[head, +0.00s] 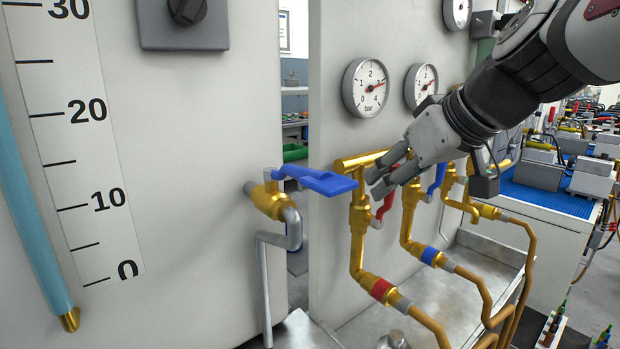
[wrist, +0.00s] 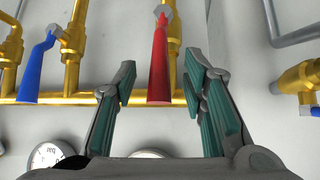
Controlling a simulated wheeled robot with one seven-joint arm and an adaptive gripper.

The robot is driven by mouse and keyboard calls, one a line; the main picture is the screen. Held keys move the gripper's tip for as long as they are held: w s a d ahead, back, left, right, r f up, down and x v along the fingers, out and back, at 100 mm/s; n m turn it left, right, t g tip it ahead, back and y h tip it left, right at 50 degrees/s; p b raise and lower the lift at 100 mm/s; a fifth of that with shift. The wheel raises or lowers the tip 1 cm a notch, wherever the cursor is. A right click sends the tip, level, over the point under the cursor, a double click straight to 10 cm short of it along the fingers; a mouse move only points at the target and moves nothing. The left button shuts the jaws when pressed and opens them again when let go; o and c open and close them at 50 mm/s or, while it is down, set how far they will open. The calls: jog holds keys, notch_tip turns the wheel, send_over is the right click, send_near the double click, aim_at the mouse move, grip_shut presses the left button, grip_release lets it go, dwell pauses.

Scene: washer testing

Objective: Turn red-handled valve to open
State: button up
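The red valve handle (wrist: 160,62) hangs in the middle of the wrist view, between the two fingers of my gripper (wrist: 158,92). The fingers are spread, with a gap on each side of the handle. In the head view the red handle (head: 384,207) shows below my gripper (head: 382,177), partly hidden by the fingers. It sits on a brass pipe (head: 357,235) that carries a red band. The handle's upper part is hidden in the head view.
A blue handle (head: 318,181) on a separate tap is close left of my gripper. Another blue handle (head: 436,178) is to the right, also seen in the wrist view (wrist: 37,68). Pressure gauges (head: 366,87) are on the panel above. A metal basin (head: 440,290) lies below.

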jog(key=v, duration=1)
jog(key=shift+s, duration=0.2)
jog(key=s+d+f+m+g+h+p, duration=0.1)
jog(key=s+f+m+g+p, duration=0.1)
jog(key=s+f+p, duration=0.3)
jog(key=s+d+f+m+g+h+p, duration=0.1)
jog(key=s+f+p, duration=0.4)
jog(key=s, duration=0.9)
jog(key=shift+s+f+m+g+h, duration=0.3)
jog(key=shift+f+m+g+h, duration=0.25)
jog(key=shift+m+h, duration=0.35)
